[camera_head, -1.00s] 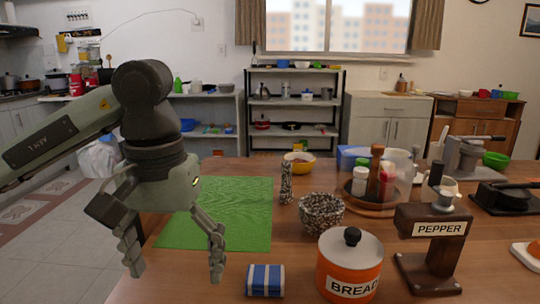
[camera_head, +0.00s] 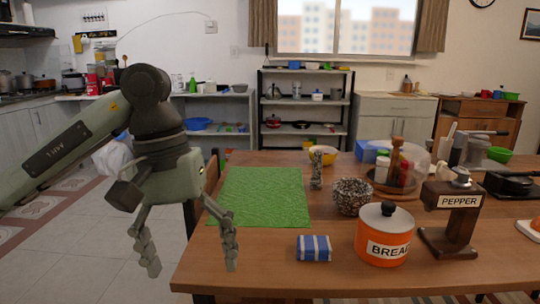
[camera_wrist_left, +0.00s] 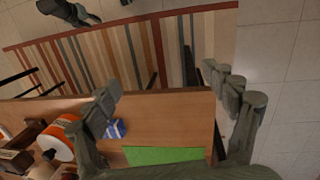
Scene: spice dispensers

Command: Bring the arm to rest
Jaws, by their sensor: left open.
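My left gripper (camera_head: 190,255) is open and empty in the head view, with its fingers pointing down. It is at the left end of the wooden table (camera_head: 260,270), left of the green mat (camera_head: 265,196). In the left wrist view its two fingers (camera_wrist_left: 170,115) are spread wide, with the table edge and floor beyond them. The right gripper is not seen in the head view.
On the table are a blue-striped packet (camera_head: 314,248), an orange bread jar (camera_head: 384,236), a speckled bowl (camera_head: 351,196) and a pepper dispenser (camera_head: 452,215). A shaker (camera_head: 316,170) stands beside the mat.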

